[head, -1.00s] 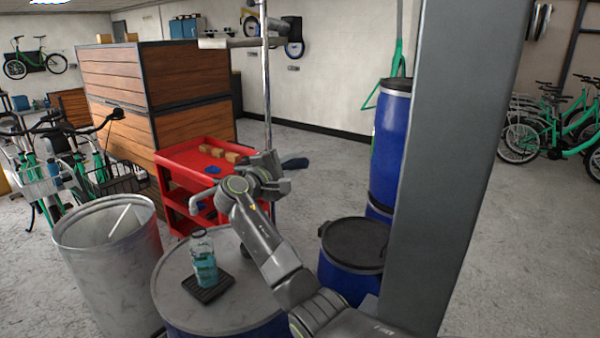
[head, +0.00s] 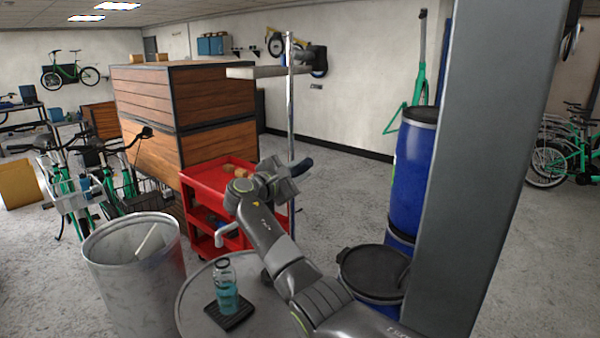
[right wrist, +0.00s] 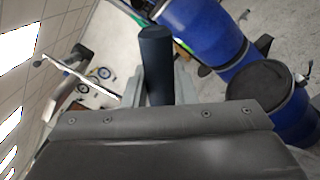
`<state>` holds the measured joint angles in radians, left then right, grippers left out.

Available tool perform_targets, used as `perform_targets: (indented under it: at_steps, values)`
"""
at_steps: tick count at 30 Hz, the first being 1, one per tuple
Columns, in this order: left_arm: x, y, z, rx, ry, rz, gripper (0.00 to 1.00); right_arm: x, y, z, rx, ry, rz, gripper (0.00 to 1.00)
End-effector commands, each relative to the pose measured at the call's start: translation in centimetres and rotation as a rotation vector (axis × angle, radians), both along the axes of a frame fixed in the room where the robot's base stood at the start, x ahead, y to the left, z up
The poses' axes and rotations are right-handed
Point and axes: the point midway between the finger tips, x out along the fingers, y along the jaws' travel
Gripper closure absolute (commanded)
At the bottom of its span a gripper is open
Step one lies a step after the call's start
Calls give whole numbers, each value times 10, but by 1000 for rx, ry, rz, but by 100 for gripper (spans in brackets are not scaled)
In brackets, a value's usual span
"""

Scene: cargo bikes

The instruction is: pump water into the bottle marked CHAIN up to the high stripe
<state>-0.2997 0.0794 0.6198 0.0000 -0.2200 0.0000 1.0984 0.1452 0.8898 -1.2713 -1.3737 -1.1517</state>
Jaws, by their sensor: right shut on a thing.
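A clear bottle (head: 226,293) with teal liquid stands upright on a small black pad (head: 231,315) on a drum top (head: 198,302). The liquid fills much of its lower part. Its marking and stripes are too small to read. A pale spout (head: 224,235) hangs above the bottle, its opening apart from the neck. My right gripper (head: 284,178) is shut on a dark blue handle (head: 303,166), beyond and right of the bottle. In the right wrist view the handle (right wrist: 155,58) stands between the fingers (right wrist: 157,88). My arm hides part of the pump. My left gripper does not show.
A grey open bin (head: 135,275) stands left of the drum. A red cart (head: 205,178) and wooden crates (head: 185,95) are behind. Blue barrels (head: 415,175) and a grey post (head: 490,170) are on the right. A metal pole (head: 290,110) rises behind my gripper.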

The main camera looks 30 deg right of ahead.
Motion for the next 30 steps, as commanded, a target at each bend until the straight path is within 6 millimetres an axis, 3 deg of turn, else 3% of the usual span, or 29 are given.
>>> perform_targets:
  at_steps: [7, 8, 12, 23, 30]
  values:
    - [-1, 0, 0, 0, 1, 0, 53, 1, 0, 4, -2, -8, 3, 100]
    - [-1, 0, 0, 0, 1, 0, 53, 1, 0, 4, -2, -8, 3, 73]
    - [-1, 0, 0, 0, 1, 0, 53, 0, 0, 3, -1, -7, 2, 55]
    - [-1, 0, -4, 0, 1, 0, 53, -2, 6, -1, 1, -4, 2, 55]
    - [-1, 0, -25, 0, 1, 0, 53, -18, 47, -5, 3, -5, 6, 55]
